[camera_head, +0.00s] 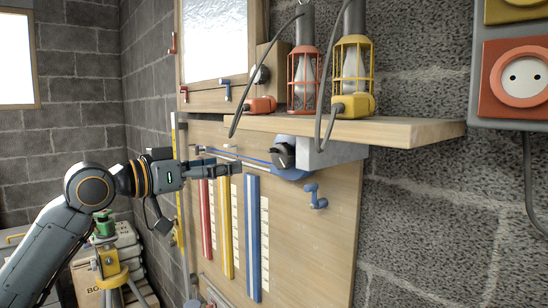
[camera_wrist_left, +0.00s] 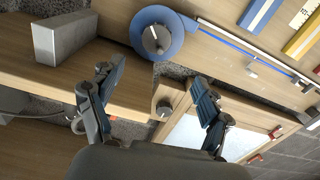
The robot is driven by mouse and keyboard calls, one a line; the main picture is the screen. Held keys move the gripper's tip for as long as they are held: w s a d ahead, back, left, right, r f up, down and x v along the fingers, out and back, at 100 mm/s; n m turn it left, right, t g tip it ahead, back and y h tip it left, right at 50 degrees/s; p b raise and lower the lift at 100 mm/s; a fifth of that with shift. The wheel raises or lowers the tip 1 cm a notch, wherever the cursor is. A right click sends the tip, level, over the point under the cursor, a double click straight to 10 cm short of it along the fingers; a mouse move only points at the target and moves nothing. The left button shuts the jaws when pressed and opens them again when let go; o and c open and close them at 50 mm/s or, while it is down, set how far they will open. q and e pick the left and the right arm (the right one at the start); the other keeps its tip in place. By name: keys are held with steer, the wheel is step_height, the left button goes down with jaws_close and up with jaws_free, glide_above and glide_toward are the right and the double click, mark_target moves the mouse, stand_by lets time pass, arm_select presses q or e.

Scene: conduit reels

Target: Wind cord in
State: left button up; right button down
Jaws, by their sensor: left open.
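A blue reel (camera_head: 292,174) with a dark knob (camera_head: 283,154) is mounted on the wooden board under the shelf. A thin blue cord (camera_head: 238,158) runs left from it along the board. In the left wrist view the reel (camera_wrist_left: 174,47), its knob (camera_wrist_left: 155,39) and the cord (camera_wrist_left: 240,50) all show, beyond the fingertips. My left gripper (camera_head: 226,166) is open and empty, left of the reel and in front of the cord line. Its two spread fingers also show in the left wrist view (camera_wrist_left: 160,82), apart from the reel. My right gripper is out of view.
A wooden shelf (camera_head: 415,131) juts out above the reel, carrying a red lamp (camera_head: 304,90) and a yellow lamp (camera_head: 353,75) with hanging black cables. A grey block (camera_head: 338,152) sits right of the reel. A blue crank (camera_head: 316,197) and red, yellow and blue strips (camera_head: 252,240) are below.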

arm_select(q)
steer(key=p, duration=0.5)
glide_toward(279, 154)
steer(key=x, duration=0.7)
steer(key=shift+r, duration=0.1)
steer(key=shift+x, duration=0.75)
steer(key=shift+a, duration=0.1)
steer(key=shift+c, duration=0.2)
steer(key=c, duration=1.1)
